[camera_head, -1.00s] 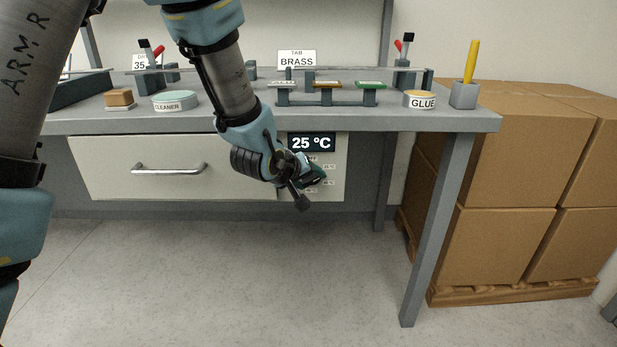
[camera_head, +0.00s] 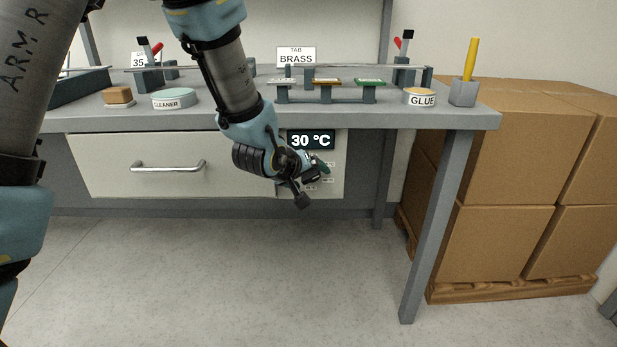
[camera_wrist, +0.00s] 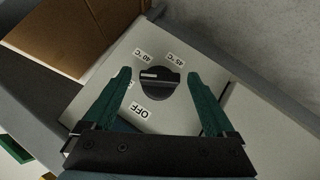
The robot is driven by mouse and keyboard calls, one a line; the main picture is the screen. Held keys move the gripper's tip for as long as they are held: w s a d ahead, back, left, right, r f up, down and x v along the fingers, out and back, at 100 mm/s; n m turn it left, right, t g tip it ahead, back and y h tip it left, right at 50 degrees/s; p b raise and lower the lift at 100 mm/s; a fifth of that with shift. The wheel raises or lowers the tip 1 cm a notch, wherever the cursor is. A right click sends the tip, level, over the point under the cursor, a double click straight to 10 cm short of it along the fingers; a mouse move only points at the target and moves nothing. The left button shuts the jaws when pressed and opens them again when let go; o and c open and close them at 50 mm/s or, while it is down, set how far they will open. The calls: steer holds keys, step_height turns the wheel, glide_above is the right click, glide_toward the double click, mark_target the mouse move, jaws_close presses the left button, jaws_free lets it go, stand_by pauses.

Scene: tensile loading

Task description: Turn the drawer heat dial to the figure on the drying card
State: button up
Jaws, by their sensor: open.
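The drawer heat dial (camera_wrist: 158,83) is a black round knob on a pale panel, with OFF, 40 °C and 45 °C labels around it in the wrist view. My gripper (camera_wrist: 159,73) is open, with one green finger on each side of the dial; I cannot tell whether either finger touches it. In the head view my gripper (camera_head: 318,171) hides the dial. The display (camera_head: 311,140) above it reads 30 °C. The drying card (camera_head: 139,61) at the back left shows 35, partly hidden by a clamp.
The shut drawer (camera_head: 140,150) with a bar handle is left of the panel. The bench top (camera_head: 230,118) overhangs both and carries cleaner, glue (camera_head: 420,97), a tab rack and clamps. Cardboard boxes (camera_head: 505,240) stand at right. The floor below is clear.

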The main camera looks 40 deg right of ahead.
steer(key=v, duration=1.1)
steer(key=shift+p, duration=0.45)
steer(key=shift+d, duration=0.1)
steer(key=w+a+f+n+y, duration=0.1)
steer(key=w+a+y, duration=0.2)
steer(key=w+a, duration=0.55)
steer(key=w+a+f+n+y, duration=0.1)
steer(key=w+a+f+y, duration=0.15)
steer(key=a, duration=1.05)
steer(key=s+a+n+g+y, duration=0.1)
steer(key=s+a+y, duration=0.1)
steer(key=a, duration=0.7)
steer(key=s+a+n+g+y, duration=0.1)
steer(key=s+a+y, duration=0.1)
steer(key=a, duration=0.8)
step_height(320, 180, up, 20)
steer(key=p, duration=1.9)
steer(key=shift+s+a+f+g+p, duration=0.15)
steer(key=shift+a+g+p, duration=0.15)
steer(key=shift+p, duration=0.05)
